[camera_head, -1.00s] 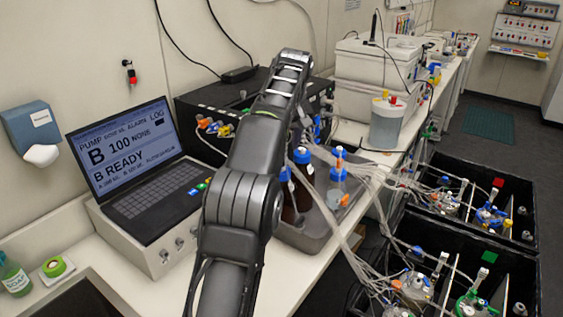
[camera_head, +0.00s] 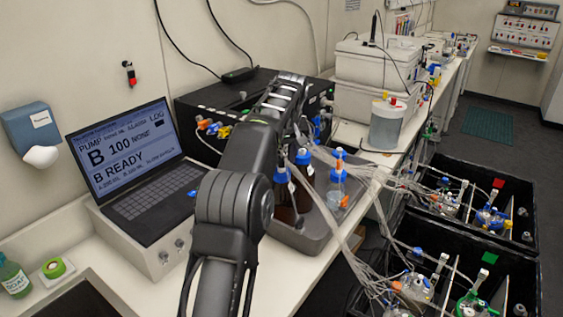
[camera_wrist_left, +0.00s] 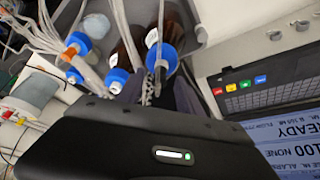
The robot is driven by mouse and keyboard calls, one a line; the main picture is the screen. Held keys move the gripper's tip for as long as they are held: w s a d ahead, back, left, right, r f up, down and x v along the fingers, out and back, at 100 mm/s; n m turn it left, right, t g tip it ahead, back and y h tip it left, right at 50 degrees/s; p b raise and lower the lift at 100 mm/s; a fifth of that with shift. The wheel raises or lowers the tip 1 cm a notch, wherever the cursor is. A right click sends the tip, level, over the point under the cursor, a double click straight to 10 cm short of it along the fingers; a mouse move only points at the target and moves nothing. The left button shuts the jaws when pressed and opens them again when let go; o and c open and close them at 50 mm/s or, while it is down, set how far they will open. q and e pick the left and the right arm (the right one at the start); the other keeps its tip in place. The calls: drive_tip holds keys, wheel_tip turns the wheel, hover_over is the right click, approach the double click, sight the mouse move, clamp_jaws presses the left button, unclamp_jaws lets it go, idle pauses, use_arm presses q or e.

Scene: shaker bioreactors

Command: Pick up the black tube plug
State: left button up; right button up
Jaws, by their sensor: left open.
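My left arm rises through the middle of the head view, and its forearm hides the left gripper there. In the left wrist view the dark fingers of my left gripper (camera_wrist_left: 167,94) show just past the black housing, partly hidden by it; they are open. A thin tube ends in a small dark tip (camera_wrist_left: 160,76) in front of a blue bottle cap (camera_wrist_left: 163,58), close to the fingers. This may be the black tube plug, but it is too small to be sure. I see nothing clearly held. My right gripper is out of view.
Brown bottles with blue caps (camera_head: 304,158) stand in a grey tray (camera_head: 318,238), with many loose clear tubes to the right. A laptop (camera_head: 150,200) stands left of my arm. A black pump box (camera_head: 205,112) is behind it. Black bins (camera_head: 408,222) hold vessels at right.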

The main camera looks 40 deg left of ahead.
use_arm(q)
drive_tip(key=shift+w+a+f, duration=0.15)
drive_tip(key=shift+f, duration=0.3)
drive_tip(key=shift+c, duration=0.4)
clamp_jaws()
idle(0.3)
